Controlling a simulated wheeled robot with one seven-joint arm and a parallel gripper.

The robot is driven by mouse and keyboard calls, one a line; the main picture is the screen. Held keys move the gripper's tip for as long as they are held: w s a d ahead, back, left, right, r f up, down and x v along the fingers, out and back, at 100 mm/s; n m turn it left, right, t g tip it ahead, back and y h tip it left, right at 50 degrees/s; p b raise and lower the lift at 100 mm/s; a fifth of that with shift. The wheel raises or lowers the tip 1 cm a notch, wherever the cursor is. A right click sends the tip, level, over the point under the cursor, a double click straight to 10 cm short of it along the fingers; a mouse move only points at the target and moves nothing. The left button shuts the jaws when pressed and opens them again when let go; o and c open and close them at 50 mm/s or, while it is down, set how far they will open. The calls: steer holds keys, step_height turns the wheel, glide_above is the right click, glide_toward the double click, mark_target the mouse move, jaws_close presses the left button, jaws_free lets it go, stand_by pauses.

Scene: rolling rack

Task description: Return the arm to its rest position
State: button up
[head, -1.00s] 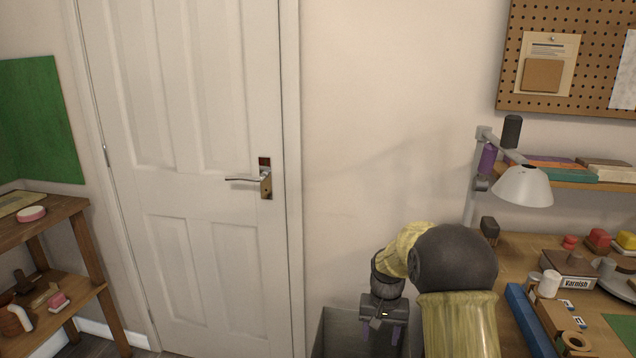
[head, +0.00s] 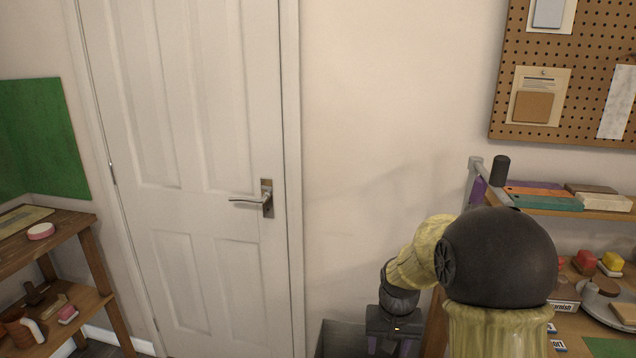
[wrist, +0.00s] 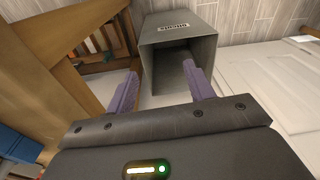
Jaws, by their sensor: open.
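My arm is folded in the lower right of the head view. My gripper (head: 394,346) hangs downward there, its fingertips cut off by the bottom edge. In the wrist view my gripper (wrist: 160,70) has two purple fingers spread apart with nothing between them. Beyond the fingers is an open grey bin (wrist: 207,48) with a label, standing on the floor. The bin's rim also shows in the head view (head: 338,330), left of my gripper. I see no contact between gripper and bin.
A white door (head: 190,160) with a lever handle (head: 252,200) stands ahead. A wooden shelf unit (head: 85,240) is at left. At right, behind my arm, is a cluttered workbench with a raised shelf (head: 615,212) and a pegboard (head: 590,95). The wall between is bare.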

steer(key=s+r+n+t+p, duration=0.1)
steer(key=s+r+p, duration=1.2)
steer(key=s+r, duration=0.2)
step_height(320, 180, up, 2)
steer(key=shift+s+r+t, duration=0.1)
steer(key=shift+s+t, duration=0.15)
steer(key=shift+t, duration=0.05)
steer(key=shift+s, duration=0.1)
